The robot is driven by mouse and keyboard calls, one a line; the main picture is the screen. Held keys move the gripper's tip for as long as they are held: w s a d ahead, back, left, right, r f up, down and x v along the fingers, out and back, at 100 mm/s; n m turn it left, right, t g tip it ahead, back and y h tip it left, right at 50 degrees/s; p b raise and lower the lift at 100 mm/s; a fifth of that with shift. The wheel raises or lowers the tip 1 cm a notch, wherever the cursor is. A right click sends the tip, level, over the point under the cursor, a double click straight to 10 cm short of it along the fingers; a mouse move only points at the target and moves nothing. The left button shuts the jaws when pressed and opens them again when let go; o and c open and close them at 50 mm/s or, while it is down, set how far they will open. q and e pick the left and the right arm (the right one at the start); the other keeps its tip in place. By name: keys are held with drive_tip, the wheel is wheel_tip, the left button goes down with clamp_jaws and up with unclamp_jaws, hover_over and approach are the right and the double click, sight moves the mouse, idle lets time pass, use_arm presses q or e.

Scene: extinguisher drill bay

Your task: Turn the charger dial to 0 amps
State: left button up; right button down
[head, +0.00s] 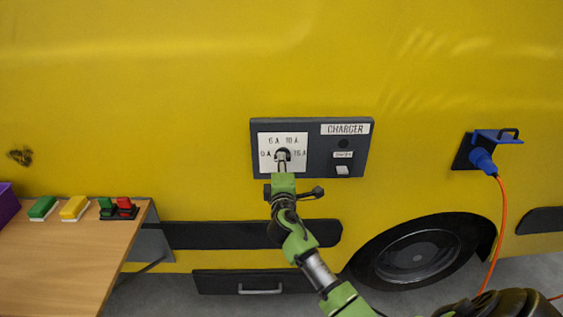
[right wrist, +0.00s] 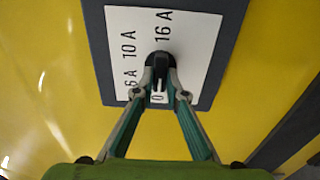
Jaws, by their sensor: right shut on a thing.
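The charger panel (head: 312,125) is a dark grey plate on the yellow vehicle side. Its white dial plate (head: 266,140) is marked 0 A, 6 A, 10 A and 16 A. The black dial (head: 283,153) sits in the middle of these marks; it also shows in the right wrist view (right wrist: 159,59). My right gripper (head: 281,166) reaches up from below and is shut on the dial, with its green fingers (right wrist: 160,78) on either side of the knob. My left gripper is out of view.
A switch (head: 342,170) sits on the panel's right part. A blue plug (head: 483,160) with an orange cable (head: 502,220) is at the right. A wheel (head: 415,255) is below.

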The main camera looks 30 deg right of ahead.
drive_tip(key=shift+f, duration=0.1)
idle(0.3)
drive_tip(key=c, duration=2)
unclamp_jaws()
drive_tip(key=shift+c, duration=0.2)
drive_tip(key=v, duration=1.2)
